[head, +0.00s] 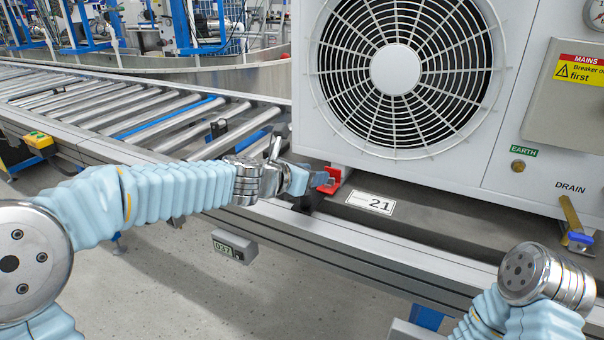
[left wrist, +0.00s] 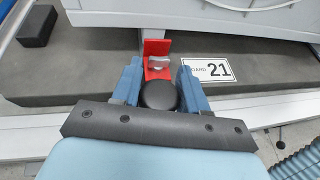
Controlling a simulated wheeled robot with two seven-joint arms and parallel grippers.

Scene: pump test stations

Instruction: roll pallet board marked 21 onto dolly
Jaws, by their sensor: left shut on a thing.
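The pallet board (head: 440,226) is a dark slab with a white label reading 21 (head: 370,204). It lies under a large white fan unit (head: 512,160) on a metal-edged conveyor. The label also shows in the left wrist view (left wrist: 207,70). My left gripper (head: 300,179) is at the board's left front corner. Its blue fingers are shut on a round black knob (left wrist: 158,95), just in front of a red bracket (left wrist: 157,48). The bracket also shows in the head view (head: 331,181). My right gripper is out of view. I cannot make out a dolly.
A roller conveyor (head: 170,118) with one blue roller runs off to the left. A small grey box with a display (head: 234,246) hangs below the front rail (head: 330,250). A brass lever with a blue part (head: 577,238) is at the right. Grey floor shows in front.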

